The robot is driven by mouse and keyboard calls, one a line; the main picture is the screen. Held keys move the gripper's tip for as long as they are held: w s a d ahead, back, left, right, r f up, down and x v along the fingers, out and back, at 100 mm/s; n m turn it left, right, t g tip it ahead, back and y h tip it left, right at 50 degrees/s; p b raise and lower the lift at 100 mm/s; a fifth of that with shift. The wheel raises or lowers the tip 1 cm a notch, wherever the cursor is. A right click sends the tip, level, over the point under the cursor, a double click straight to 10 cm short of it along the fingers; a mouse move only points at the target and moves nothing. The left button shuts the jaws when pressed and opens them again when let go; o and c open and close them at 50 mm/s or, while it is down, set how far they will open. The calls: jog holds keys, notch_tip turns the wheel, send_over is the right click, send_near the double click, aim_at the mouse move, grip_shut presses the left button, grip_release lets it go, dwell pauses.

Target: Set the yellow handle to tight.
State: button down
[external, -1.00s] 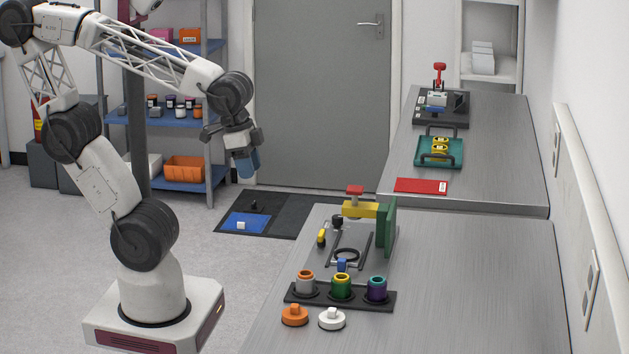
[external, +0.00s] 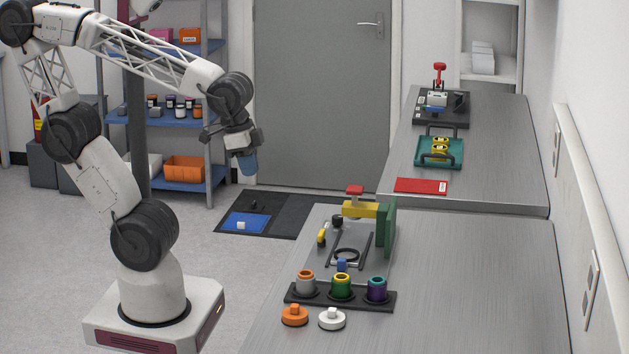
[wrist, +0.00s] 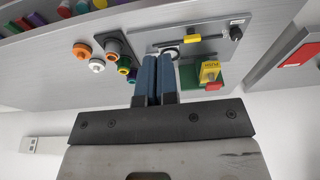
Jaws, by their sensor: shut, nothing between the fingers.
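The yellow handle (external: 321,237) is a small lever at the left side of the interferometer fixture on the near bench. In the wrist view the yellow handle (wrist: 193,39) lies along the grey plate, left of a black knob (wrist: 236,33). I cannot read any tight marking. My gripper (external: 249,173) hangs in the air left of the bench, pointing down, apart from the handle. In the wrist view its blue fingers (wrist: 157,58) are together and empty.
The right of the bench is clear.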

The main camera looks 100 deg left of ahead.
aim_at(321, 239)
jog(key=w+f+n+t+y, duration=0.3)
jog(key=f+n, duration=0.6)
jog(key=n, duration=0.7)
jog(key=shift+w+a+f+n+y, duration=0.4)
jog(key=shift+w+y, duration=0.3)
jog(key=shift+y, duration=0.1)
dwell(0.5)
jog(key=x, duration=1)
jog(key=shift+w, duration=0.1)
jog(key=shift+w+r, duration=0.1)
jog(key=shift+w, duration=1.8)
